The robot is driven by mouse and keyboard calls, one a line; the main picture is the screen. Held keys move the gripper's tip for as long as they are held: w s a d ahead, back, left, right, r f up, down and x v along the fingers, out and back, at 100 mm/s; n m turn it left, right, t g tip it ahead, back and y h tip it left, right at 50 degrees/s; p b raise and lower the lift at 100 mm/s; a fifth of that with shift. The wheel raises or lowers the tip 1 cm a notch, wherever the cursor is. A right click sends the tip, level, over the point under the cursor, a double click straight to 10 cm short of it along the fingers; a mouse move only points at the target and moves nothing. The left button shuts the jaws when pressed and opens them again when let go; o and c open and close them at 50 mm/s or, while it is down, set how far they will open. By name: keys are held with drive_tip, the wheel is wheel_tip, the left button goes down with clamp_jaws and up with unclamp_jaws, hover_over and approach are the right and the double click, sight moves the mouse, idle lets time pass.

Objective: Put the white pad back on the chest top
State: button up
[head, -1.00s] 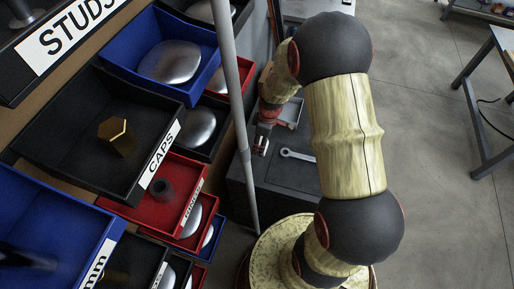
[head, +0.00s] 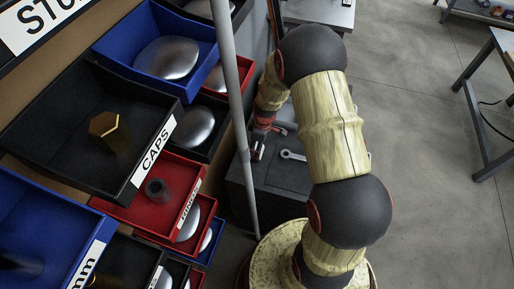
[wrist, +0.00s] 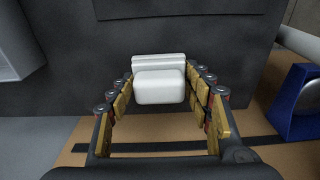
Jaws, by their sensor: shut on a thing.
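The white pad (wrist: 160,86) is a small, pale block with rounded edges, between the fingers of my gripper (wrist: 163,92) in the wrist view. My gripper is shut on it. The pad cannot be made out there. My arm hides part of the chest's right side.
A thin grey pole (head: 240,130) stands between the bins and the chest. Blue, black and red bins, including the CAPS bin (head: 70,160), fill the left. Open floor (head: 430,200) lies at the right, with a table frame (head: 480,120) at the edge.

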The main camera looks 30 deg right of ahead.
drive_tip(key=o, duration=1.2)
drive_tip(key=r+p, duration=0.1)
drive_tip(key=r, duration=0.3)
drive_tip(key=r+p, duration=0.1)
drive_tip(key=r, duration=0.3)
drive_tip(key=s+d+r+p, duration=0.1)
drive_tip(key=r, duration=0.3)
drive_tip(key=shift+p, duration=0.3)
